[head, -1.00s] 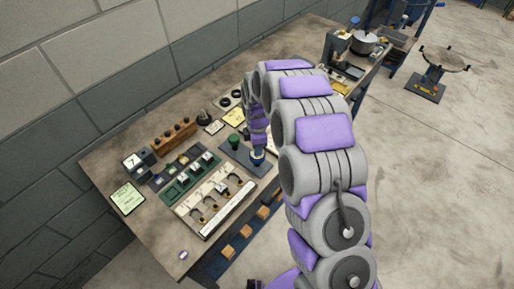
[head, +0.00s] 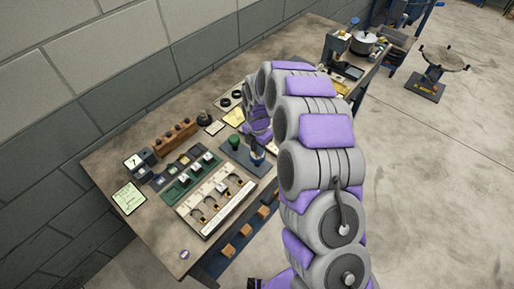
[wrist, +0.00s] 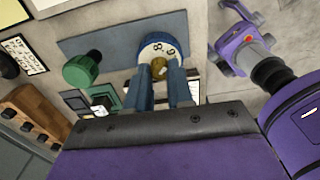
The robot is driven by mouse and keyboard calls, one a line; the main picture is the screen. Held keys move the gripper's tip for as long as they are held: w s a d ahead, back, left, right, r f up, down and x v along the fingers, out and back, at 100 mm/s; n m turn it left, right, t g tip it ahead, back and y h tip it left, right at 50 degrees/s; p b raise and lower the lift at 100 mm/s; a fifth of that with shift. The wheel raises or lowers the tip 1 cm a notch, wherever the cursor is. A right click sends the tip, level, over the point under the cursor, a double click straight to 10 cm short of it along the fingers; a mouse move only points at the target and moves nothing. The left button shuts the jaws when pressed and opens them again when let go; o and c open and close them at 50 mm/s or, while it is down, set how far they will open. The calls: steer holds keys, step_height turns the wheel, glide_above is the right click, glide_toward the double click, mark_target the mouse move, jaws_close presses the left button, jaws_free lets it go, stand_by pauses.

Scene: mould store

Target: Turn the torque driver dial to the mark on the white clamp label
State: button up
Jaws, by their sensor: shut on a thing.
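The torque driver dial (wrist: 163,47) is a white ring with dark numerals, an 8 and a 9 showing, around a brass-coloured centre. It stands on a blue base plate (wrist: 105,38), also seen in the head view (head: 237,158). My gripper (wrist: 161,72) has its two blue fingers shut on the dial's centre; the fingers hide its lower side. In the head view my gripper (head: 257,152) is small at the plate's right end. A white board with several ring clamps (head: 216,205) lies in front; a small white label (head: 221,188) sits among the clamps, its marks unreadable.
A green knob (wrist: 82,69) stands beside the dial on the plate. A green tray (head: 190,178), a wooden block rack (head: 174,138) and printed cards (head: 129,198) crowd the bench left of my arm. The bench's front left corner is mostly clear.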

stand_by(0.3)
steer(key=n, duration=0.3)
steer(key=shift+n, duration=0.6)
steer(key=n, duration=0.3)
steer(key=shift+p, duration=0.35)
steer(key=o, duration=1.4)
steer(key=shift+c, duration=0.2)
steer(key=shift+r, duration=0.1)
steer(key=shift+r+p, duration=1.15)
steer(key=shift+r, duration=2.75)
